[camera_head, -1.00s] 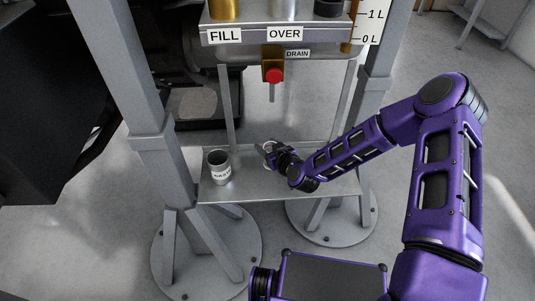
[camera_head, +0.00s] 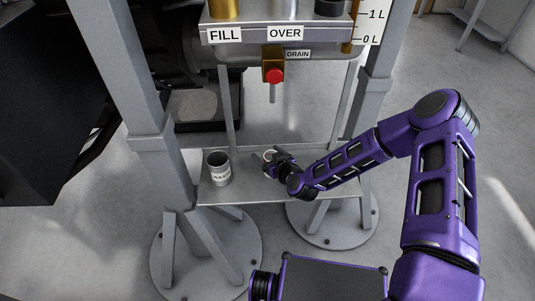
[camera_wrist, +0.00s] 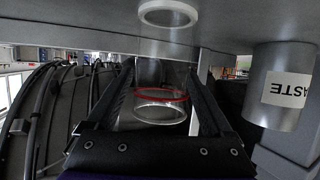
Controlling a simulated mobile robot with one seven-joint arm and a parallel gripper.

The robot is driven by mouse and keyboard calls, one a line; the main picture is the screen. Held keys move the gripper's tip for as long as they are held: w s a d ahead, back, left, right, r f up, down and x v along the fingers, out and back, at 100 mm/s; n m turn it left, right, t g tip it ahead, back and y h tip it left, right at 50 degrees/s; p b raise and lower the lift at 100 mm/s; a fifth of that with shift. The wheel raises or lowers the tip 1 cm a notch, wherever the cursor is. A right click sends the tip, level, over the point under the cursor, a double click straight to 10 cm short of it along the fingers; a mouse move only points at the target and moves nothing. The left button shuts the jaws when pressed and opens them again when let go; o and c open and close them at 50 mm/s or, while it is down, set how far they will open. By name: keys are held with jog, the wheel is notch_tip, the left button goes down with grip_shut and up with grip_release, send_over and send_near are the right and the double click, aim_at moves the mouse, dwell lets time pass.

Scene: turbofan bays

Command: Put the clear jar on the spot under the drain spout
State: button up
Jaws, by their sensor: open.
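The clear jar shows in the wrist view as a see-through rim (camera_wrist: 160,112) and a red ring line, between my open fingers (camera_wrist: 161,72). That view is upside down. A pale ring (camera_wrist: 168,14) lies against the shelf there; I cannot tell whether it is the marked spot or the jar's base. In the head view my gripper (camera_head: 272,165) is low over the shelf, below the drain spout (camera_head: 272,95). A small pale ring (camera_head: 269,154) shows just behind it. My gripper partly hides this area, and contact with the jar is unclear.
The waste can (camera_head: 218,168) stands on the shelf (camera_head: 238,190) left of my gripper, and it is at right in the wrist view (camera_wrist: 284,95). Posts frame the shelf on both sides. The red drain knob (camera_head: 274,75) is above.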

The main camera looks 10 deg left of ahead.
jog(key=shift+r, duration=0.1)
jog(key=shift+r, duration=0.2)
jog(key=p+v, duration=0.1)
jog(key=v, duration=1.1)
jog(key=shift+f, duration=0.15)
jog(key=shift+p, duration=0.3)
